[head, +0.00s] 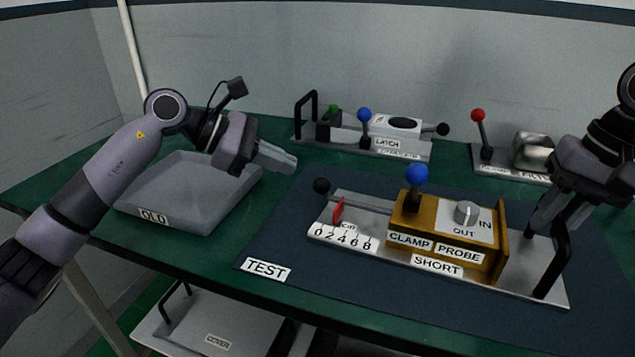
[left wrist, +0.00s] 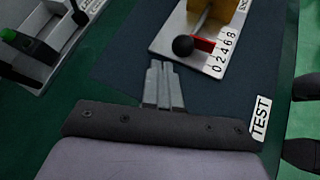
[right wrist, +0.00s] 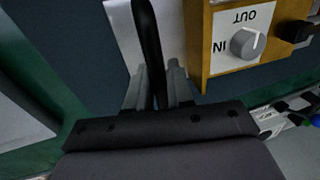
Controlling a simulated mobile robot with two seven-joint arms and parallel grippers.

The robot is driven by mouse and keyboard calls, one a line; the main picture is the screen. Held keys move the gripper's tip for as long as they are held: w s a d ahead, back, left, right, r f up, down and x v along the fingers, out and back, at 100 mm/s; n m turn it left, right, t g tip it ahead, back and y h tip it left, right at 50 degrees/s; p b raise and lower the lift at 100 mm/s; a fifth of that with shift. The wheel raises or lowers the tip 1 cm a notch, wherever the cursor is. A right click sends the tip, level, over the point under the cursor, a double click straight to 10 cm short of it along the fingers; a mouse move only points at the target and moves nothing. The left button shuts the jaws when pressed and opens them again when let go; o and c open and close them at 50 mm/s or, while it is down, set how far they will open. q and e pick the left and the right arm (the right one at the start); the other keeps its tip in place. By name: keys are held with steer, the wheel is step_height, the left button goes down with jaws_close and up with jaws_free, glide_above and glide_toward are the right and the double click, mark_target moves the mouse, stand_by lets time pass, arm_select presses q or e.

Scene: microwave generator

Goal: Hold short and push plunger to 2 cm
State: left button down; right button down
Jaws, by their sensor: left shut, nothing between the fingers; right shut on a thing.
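The short unit is a brass-coloured block (head: 408,219) labelled CLAMP, PROBE and SHORT on a metal plate, with a blue-knobbed lever (head: 417,174) and a grey IN/OUT dial (head: 466,213). Its plunger rod ends in a black knob (head: 322,185) at the left. A red pointer (head: 338,210) stands near the low end of the 0-2-4-6-8 scale (head: 343,238); its exact reading is unclear. My left gripper (head: 291,163) is shut and empty, left of and apart from the black knob (left wrist: 183,45). My right gripper (right wrist: 160,80) is shut on the black handle (head: 553,262) at the plate's right end.
The unit lies on a dark mat marked TEST (head: 265,269). A grey OLD tray (head: 185,201) sits at left below my left arm. A LATCH fixture (head: 388,143) and a red-knobbed fixture (head: 478,116) stand at the back. A COVER plate (head: 217,340) lies below the table.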

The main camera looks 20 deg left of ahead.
arm_select(q)
steer(key=v, duration=1.2)
arm_select(e)
steer(key=shift+f, duration=0.3)
steer(key=c, duration=0.9)
jaws_free()
steer(key=shift+r, duration=0.15)
